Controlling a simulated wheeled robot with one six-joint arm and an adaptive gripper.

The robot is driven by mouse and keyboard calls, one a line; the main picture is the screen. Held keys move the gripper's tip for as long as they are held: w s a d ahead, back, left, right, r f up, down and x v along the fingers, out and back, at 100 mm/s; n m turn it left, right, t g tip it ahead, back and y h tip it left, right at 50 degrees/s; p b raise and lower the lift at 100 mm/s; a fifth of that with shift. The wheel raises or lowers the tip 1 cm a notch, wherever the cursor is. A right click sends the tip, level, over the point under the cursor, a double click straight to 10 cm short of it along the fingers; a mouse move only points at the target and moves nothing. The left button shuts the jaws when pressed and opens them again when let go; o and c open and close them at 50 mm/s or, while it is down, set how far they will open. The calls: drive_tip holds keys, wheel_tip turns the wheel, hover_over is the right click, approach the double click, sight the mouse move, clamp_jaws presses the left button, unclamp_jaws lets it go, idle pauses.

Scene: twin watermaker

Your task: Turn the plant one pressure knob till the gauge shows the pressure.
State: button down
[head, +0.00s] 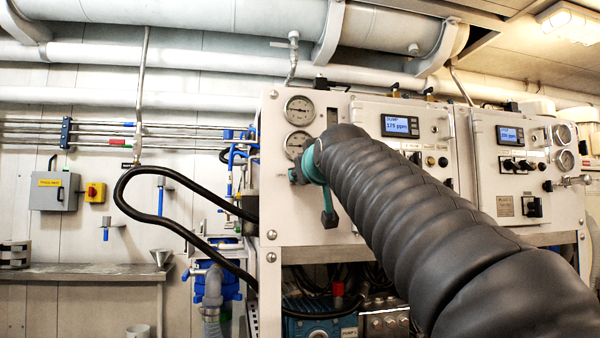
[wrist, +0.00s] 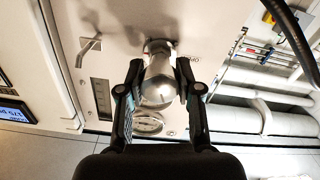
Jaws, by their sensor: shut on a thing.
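The pressure knob (wrist: 158,82) is a rounded silver metal knob on the white panel in the wrist view. My gripper (wrist: 161,70) is shut on it, one dark finger on each side. A round gauge (wrist: 148,123) shows just beyond the knob, partly covered by it. In the head view, two round white-faced gauges stand one above the other on the plant's left panel, the upper gauge (head: 299,110) clear and the lower gauge (head: 296,143) partly behind my arm. Their needles are too small to read. My gripper (head: 299,174) is at the panel below them; the knob is hidden there.
A lit display (head: 400,125) and small knobs are right of my arm. A second panel (head: 515,165) with its own gauges stands further right. A black hose (head: 165,172) loops left of the plant. A workbench (head: 90,271) is at far left.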

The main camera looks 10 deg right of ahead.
drive_tip(key=m, duration=0.5)
drive_tip(key=shift+m, duration=0.3)
drive_tip(key=m, duration=0.5)
drive_tip(key=shift+f+m, duration=0.1)
drive_tip(key=shift+m, duration=0.3)
drive_tip(key=c, duration=0.7)
unclamp_jaws()
drive_tip(key=shift+c, duration=0.2)
drive_tip(key=shift+s, duration=0.15)
drive_tip(key=s, duration=1.1)
drive_tip(key=shift+s, duration=0.4)
